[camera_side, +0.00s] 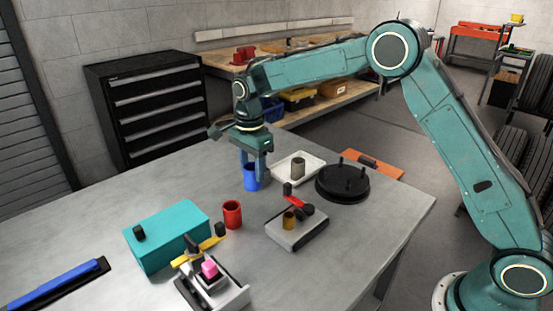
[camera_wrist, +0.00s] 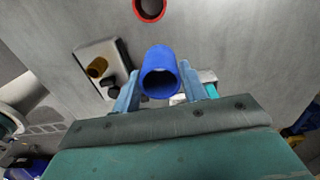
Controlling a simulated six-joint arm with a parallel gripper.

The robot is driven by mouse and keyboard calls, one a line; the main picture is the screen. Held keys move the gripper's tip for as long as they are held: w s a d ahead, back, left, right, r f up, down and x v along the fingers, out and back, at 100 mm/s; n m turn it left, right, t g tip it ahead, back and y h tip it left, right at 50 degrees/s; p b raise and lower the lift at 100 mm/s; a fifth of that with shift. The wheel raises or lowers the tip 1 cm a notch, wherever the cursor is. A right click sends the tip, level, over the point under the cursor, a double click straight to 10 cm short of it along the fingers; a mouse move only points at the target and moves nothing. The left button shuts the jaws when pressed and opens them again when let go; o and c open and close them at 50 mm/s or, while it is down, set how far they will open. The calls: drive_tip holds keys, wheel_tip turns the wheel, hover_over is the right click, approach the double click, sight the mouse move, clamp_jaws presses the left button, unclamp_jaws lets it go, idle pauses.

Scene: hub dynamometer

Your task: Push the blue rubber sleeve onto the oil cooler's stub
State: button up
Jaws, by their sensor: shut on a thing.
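The blue rubber sleeve (camera_side: 250,179) is upright between the fingers of my gripper (camera_side: 253,168), at or just above the table; I cannot tell if it touches. In the wrist view the sleeve (camera_wrist: 160,66) shows its open hollow end, with a finger of my gripper (camera_wrist: 160,84) on each side. My gripper is shut on it. I cannot tell for sure which body is the oil cooler. A grey block (camera_side: 290,236) carries a short brass-coloured stub (camera_side: 289,220) and a red lever; the stub also shows in the wrist view (camera_wrist: 97,67). The sleeve is apart from this stub.
A red cup-like sleeve (camera_side: 232,214) stands nearby. A white tray (camera_side: 285,168) with a grey cylinder (camera_side: 298,167) and a black disc with posts (camera_side: 344,186) lie to the right. A teal box (camera_side: 165,240) and a pink-topped fixture (camera_side: 211,284) stand in front.

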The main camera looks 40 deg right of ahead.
drive_tip(key=r, duration=0.2)
hover_over(289, 215)
drive_tip(key=shift+f, duration=0.25)
drive_tip(key=shift+f, duration=0.15)
drive_tip(key=shift+f, duration=2.75)
drive_tip(key=shift+f, duration=0.65)
drive_tip(key=o, duration=0.6)
drive_tip(key=shift+o, duration=0.2)
drive_tip(key=shift+r, duration=0.2)
wheel_tip(289, 215, up, 11)
drive_tip(key=shift+f, duration=0.15)
idle(0.8)
idle(0.4)
